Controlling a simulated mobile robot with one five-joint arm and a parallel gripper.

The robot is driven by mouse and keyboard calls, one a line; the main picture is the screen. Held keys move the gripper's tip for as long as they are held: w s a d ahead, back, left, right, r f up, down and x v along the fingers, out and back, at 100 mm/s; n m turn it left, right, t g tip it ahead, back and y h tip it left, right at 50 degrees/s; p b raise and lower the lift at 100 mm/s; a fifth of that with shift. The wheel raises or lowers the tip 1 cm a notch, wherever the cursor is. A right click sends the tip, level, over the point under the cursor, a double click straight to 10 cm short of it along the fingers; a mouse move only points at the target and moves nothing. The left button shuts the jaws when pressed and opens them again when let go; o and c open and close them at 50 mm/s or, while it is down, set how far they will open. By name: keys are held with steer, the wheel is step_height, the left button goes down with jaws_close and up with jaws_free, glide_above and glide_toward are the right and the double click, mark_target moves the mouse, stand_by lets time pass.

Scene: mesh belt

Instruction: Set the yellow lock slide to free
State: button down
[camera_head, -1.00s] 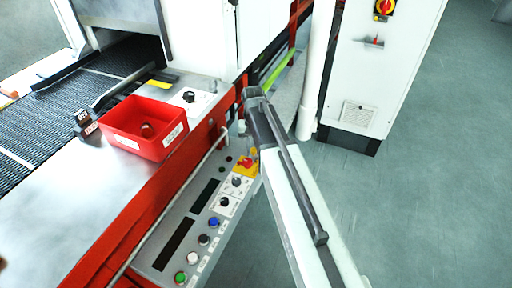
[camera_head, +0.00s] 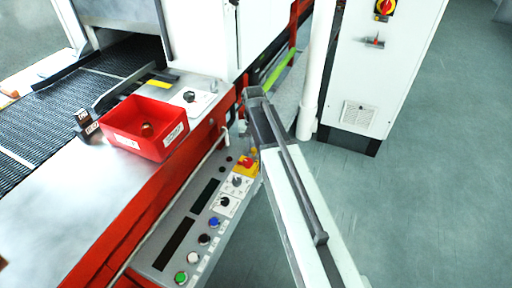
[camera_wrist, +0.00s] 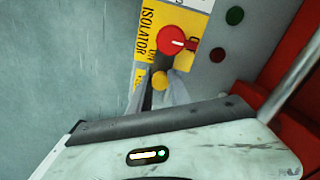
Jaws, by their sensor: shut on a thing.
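The yellow lock slide (camera_wrist: 159,81) shows in the wrist view as a small rounded yellow knob, just below the red isolator knob (camera_wrist: 171,40). The red knob has a white mark and sits on a yellow plate (camera_wrist: 147,28) lettered "ISOLATOR". My gripper (camera_wrist: 160,90) has its two grey fingers on either side of the slide and is shut on it. Its lower part and most lettering beside it are hidden. In the head view the isolator (camera_head: 246,166) is a small red and yellow patch at the panel's upper end, and my arm hides the gripper.
The control panel (camera_head: 173,262) carries several buttons and black knobs. A red bin (camera_head: 122,143) stands on the machine's top beside the mesh belt (camera_head: 45,112). A white cabinet (camera_head: 362,85) and white post stand behind my arm. Floor (camera_head: 440,200) at the right is clear.

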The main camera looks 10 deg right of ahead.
steer(key=w+d, duration=0.2)
steer(key=w, duration=0.1)
steer(key=shift+w+d, duration=0.15)
steer(key=c, duration=1.2)
jaws_free()
steer(key=shift+r, duration=0.1)
step_height(320, 180, up, 8)
steer(key=p, duration=0.7)
steer(key=shift+f+p, duration=0.2)
steer(key=shift+p, duration=0.2)
